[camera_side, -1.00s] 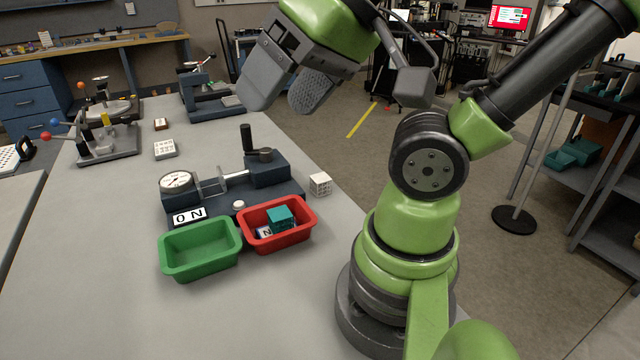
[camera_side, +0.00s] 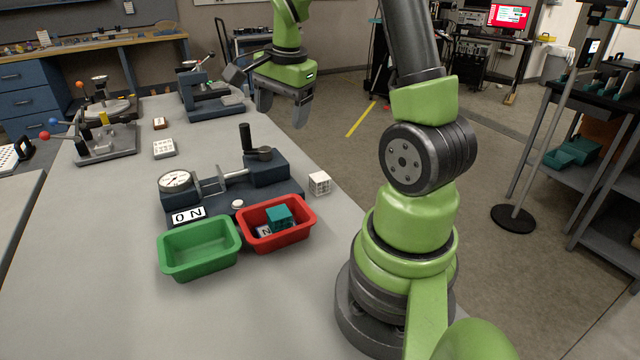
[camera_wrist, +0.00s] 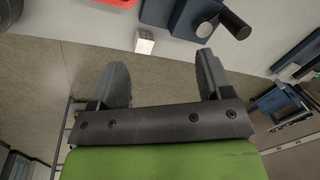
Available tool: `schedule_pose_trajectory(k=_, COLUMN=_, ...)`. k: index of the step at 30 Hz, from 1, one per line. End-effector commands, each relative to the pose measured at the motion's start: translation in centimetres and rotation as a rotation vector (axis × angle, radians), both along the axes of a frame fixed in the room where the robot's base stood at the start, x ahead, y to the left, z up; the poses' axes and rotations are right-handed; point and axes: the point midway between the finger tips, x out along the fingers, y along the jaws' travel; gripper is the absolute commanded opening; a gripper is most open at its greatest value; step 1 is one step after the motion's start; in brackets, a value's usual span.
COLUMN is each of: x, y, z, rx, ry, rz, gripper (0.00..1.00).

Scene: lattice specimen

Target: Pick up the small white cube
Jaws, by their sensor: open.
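The small white lattice cube (camera_side: 319,183) sits on the grey table near its right edge, just right of the dark test fixture. It also shows in the wrist view (camera_wrist: 144,42), near the table edge and ahead of the fingers. My gripper (camera_side: 283,108) is open and empty, pointing down, above and beyond the cube in the side view. In the wrist view my gripper (camera_wrist: 163,80) has its two fingers wide apart with floor showing between them. The cube is apart from both fingers.
The dark fixture (camera_side: 222,200) with dial and black handle stands left of the cube. A red bin (camera_side: 300,232) holds a teal block and a white-and-blue piece. A green bin (camera_side: 172,268) is empty. A flat white grid block (camera_side: 164,148) lies farther back. Open floor lies right of the table.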

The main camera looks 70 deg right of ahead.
Motion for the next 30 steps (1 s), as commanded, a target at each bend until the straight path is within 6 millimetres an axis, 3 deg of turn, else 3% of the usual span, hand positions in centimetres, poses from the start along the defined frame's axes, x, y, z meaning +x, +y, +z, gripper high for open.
schedule_pose_trajectory(k=1, x=-0.6, y=-2.1, z=-2.1, rx=0.031, ry=0.037, rz=-0.115, gripper=0.72)
schedule_pose_trajectory(k=3, x=-1.4, y=-4.2, z=-4.4, rx=0.059, ry=0.071, rz=-0.250, gripper=0.72)
schedule_pose_trajectory(k=9, x=-3.7, y=-7.6, z=-9.0, rx=0.111, ry=0.129, rz=-0.498, gripper=0.72)
schedule_pose_trajectory(k=30, x=-4.3, y=-8.9, z=-17.5, rx=0.122, ry=0.142, rz=-0.547, gripper=0.72)
